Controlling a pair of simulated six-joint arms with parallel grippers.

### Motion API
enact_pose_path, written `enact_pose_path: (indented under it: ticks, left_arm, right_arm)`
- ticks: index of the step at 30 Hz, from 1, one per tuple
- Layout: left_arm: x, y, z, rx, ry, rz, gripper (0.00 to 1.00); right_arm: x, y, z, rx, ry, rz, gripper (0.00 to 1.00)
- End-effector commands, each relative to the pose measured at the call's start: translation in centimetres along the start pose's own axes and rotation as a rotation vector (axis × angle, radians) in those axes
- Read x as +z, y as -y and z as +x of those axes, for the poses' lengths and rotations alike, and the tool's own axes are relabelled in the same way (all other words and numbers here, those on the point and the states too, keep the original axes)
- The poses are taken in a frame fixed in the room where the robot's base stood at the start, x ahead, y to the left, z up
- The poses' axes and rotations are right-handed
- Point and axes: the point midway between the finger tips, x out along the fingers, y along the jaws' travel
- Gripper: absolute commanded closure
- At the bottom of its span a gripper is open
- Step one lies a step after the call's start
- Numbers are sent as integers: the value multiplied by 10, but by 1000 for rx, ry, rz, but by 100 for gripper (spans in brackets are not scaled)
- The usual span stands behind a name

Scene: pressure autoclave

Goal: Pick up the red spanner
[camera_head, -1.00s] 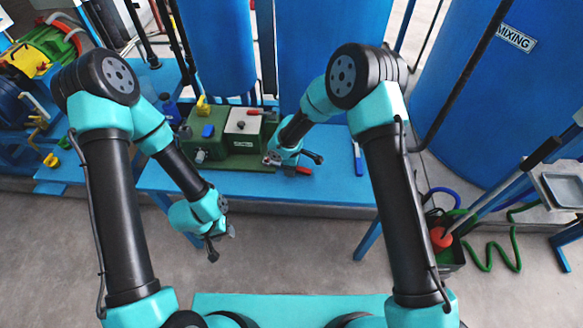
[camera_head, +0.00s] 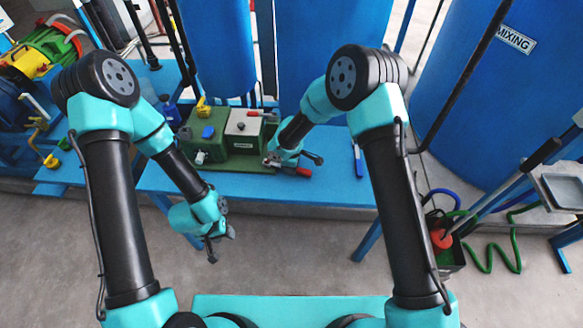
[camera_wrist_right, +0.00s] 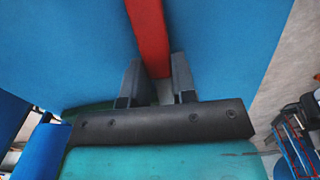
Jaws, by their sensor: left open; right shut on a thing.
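The red spanner (camera_head: 303,172) lies along the front part of the blue bench, partly hidden by my right gripper. In the right wrist view it is a long red bar (camera_wrist_right: 149,35) running between the two dark fingers. My right gripper (camera_wrist_right: 156,82) is shut on it. Whether the spanner touches the bench is hard to tell. My left gripper (camera_head: 220,243) is open and empty, hanging in front of the bench over the floor.
A green and white machine box (camera_head: 229,131) stands on the blue bench (camera_head: 335,185) behind the right gripper. A blue tool (camera_head: 357,158) lies to the right. Large blue tanks (camera_head: 480,90) stand behind. A red-topped item (camera_head: 441,238) and green hose are on the right.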

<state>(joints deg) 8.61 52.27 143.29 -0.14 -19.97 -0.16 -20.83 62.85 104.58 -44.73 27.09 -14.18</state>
Motion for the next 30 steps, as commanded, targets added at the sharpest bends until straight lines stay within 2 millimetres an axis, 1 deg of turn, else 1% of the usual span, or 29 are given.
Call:
enact_pose_path:
  ticks: [5, 11, 17, 20, 25, 30]
  left_arm:
    - [0, 0, 0, 0, 0, 0, 57]
    - [0, 0, 0, 0, 0, 0, 57]
    - [0, 0, 0, 0, 0, 0, 57]
    - [0, 0, 0, 0, 0, 0, 57]
    - [0, 0, 0, 0, 0, 0, 57]
    - [0, 0, 0, 0, 0, 0, 57]
  right_arm:
    - [0, -1, -11, 2, -1, 0, 100]
    - [-1, 0, -35, 3, -2, 0, 100]
    - [6, 27, -38, -1, 1, -3, 100]
    - [11, 46, -39, -1, 2, -3, 100]
    - [19, 83, -43, -2, 1, -6, 100]
    - [27, 113, -46, -1, 1, -3, 100]
